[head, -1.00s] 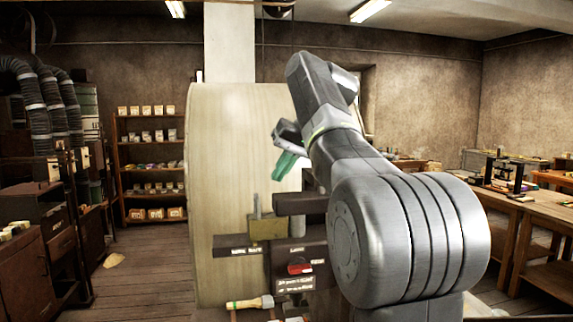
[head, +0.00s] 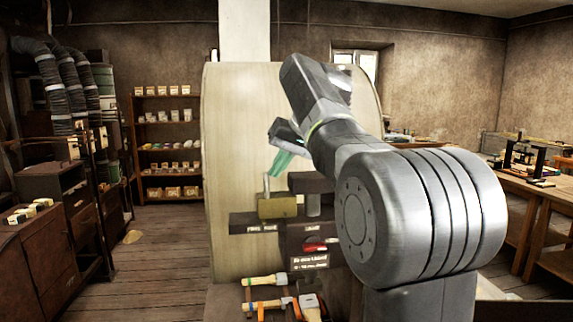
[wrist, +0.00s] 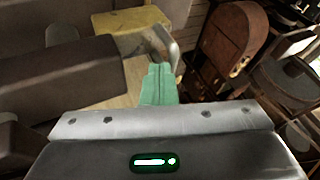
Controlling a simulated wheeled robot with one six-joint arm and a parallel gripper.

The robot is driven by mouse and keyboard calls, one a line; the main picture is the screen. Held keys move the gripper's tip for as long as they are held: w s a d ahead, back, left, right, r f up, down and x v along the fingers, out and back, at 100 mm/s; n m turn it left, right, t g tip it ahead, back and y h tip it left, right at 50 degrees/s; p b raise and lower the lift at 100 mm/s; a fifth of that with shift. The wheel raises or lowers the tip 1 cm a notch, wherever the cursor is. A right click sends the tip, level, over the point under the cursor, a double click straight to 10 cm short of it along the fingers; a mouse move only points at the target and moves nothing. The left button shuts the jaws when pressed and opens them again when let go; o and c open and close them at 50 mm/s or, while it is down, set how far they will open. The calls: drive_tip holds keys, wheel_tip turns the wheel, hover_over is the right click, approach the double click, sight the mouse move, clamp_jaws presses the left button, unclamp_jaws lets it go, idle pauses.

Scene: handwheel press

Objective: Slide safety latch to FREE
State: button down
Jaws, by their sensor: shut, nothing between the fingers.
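The safety latch appears to be the brass-yellow block (head: 277,206) with an upright metal handle (head: 266,184), on a dark ledge (head: 238,223) of the press. The block sits above the left label plate, whose small lettering I cannot read surely. My gripper (head: 277,166), with green fingers, is shut and empty, just above and right of the handle. In the wrist view, the block (wrist: 130,18) is at the top, and its bent handle (wrist: 167,42) stands right beside the shut fingertips (wrist: 160,68). I cannot tell whether they touch.
A dark block on a post (head: 312,184) stands right of the latch. A red part (head: 315,247) lies below it. Wooden-handled tools (head: 264,281) lie on the lower shelf. A large pale round panel (head: 228,150) stands behind. Open floor (head: 165,250) is on the left.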

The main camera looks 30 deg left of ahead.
drive_tip(key=shift+s+a+r, duration=0.1)
drive_tip(key=shift+s+a, duration=0.8)
drive_tip(key=shift+a, duration=0.1)
drive_tip(key=shift+w+d, duration=0.1)
drive_tip(key=shift+d+r, duration=0.15)
drive_tip(key=shift+r, duration=0.25)
drive_tip(key=p+v, duration=0.1)
drive_tip(key=v, duration=1.2)
drive_tip(key=shift+p, duration=0.3)
drive_tip(key=shift+f, duration=0.2)
drive_tip(key=b+x, duration=0.1)
drive_tip(key=x, duration=1.2)
drive_tip(key=shift+f, duration=0.15)
